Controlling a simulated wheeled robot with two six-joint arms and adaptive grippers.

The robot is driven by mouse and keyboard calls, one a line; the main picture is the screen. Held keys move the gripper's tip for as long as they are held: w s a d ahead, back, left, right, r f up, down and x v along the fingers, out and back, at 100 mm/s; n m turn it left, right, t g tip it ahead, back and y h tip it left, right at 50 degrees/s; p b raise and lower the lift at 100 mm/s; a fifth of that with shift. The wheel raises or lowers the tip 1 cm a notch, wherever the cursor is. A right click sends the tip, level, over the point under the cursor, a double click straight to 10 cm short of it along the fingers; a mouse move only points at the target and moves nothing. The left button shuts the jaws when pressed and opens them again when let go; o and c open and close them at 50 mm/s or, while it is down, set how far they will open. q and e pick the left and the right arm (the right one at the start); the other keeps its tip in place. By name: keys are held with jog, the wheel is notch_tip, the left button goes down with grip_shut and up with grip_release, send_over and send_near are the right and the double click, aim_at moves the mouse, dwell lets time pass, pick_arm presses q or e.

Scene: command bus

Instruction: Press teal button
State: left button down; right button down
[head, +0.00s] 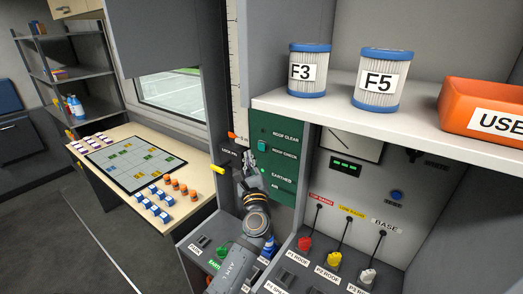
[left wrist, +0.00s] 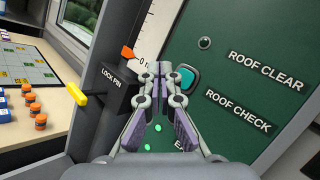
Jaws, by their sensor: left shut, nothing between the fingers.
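The teal button (head: 262,146) is on the green panel (head: 284,133), left of the label ROOF CHECK. In the left wrist view, the button (left wrist: 189,78) shows just right of my fingertips, its left part hidden behind them. My left gripper (head: 247,164) is shut and empty, reaching up from below in front of the panel. Its fingers (left wrist: 165,72) are together in the left wrist view. I cannot tell whether the fingertips touch the button. My right gripper is not in view.
A yellow lock pin (left wrist: 75,92) sticks out left of the panel. An orange pointer (left wrist: 128,52) sits above it on a scale. A shelf (head: 330,112) with canisters (head: 382,80) and an orange bin (head: 484,108) juts out at right. Levers (head: 335,259) stand below it.

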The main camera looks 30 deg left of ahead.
aim_at(262, 147)
pick_arm(q)
jog(key=shift+w+d+b, duration=0.15)
jog(key=shift+w+b, duration=0.25)
jog(key=shift+w, duration=1.4)
jog(key=shift+w, duration=0.45)
jog(key=shift+w+b, duration=0.35)
dwell(0.6)
jog(key=shift+s, duration=0.1)
jog(key=shift+s+p, duration=0.35)
jog(key=shift+s, duration=0.4)
